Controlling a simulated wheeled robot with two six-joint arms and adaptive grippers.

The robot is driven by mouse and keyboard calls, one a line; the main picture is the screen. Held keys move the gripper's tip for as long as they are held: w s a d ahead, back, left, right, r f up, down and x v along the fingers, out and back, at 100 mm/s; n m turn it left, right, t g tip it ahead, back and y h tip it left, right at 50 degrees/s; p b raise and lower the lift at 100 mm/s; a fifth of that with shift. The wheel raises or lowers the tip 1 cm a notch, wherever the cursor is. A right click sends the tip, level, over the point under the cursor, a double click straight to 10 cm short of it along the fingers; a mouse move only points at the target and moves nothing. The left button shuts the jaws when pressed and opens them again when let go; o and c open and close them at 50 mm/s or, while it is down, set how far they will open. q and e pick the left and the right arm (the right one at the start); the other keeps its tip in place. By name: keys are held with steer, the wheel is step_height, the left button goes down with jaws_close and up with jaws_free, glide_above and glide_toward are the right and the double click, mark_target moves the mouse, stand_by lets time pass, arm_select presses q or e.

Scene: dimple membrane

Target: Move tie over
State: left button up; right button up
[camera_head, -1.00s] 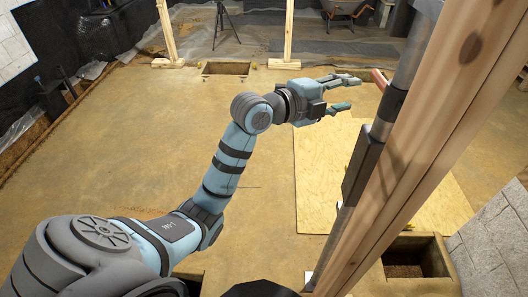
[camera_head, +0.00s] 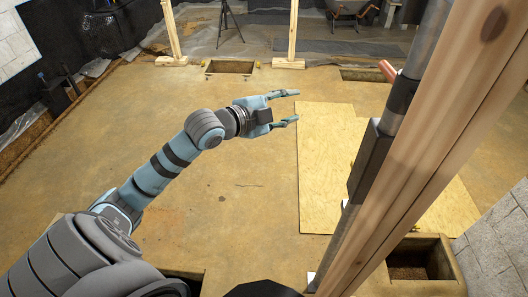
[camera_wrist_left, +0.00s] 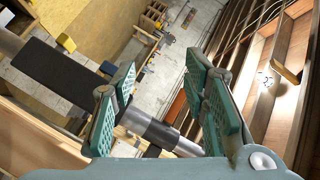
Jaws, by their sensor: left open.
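I cannot single out the tie with certainty in either view. My left gripper (camera_head: 297,106) is open and empty in the head view, its fingers pointing right above the ground near the plywood sheet's far left corner. In the left wrist view the same open gripper (camera_wrist_left: 160,68) shows its two green-padded fingers spread apart. A grey pole with a black sleeve (camera_head: 365,160) leans beside a wooden post at the right of the head view, apart from the gripper. In the wrist view a grey tube (camera_wrist_left: 160,132) crosses behind the fingers. My right gripper does not show.
The plywood sheet (camera_head: 320,190) lies flat on the ground. The wooden post (camera_head: 445,130) blocks part of the right side. A red piece (camera_head: 387,71) shows behind the pole. Open pits lie at the back (camera_head: 230,67) and lower right (camera_head: 412,262). The middle ground is clear.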

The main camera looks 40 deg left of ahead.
arm_select(q)
steer(key=a+f+n+g+y, duration=0.1)
steer(key=a+f+n+y, duration=0.1)
steer(key=f, duration=0.7)
steer(key=a+f+n+g+y+b, duration=0.1)
steer(key=a+f+n, duration=0.3)
steer(key=f, duration=0.6)
steer(key=shift+w+a+y, duration=0.15)
steer(key=shift+a+y, duration=0.25)
steer(key=shift+a, duration=0.25)
steer(key=shift+f, duration=0.1)
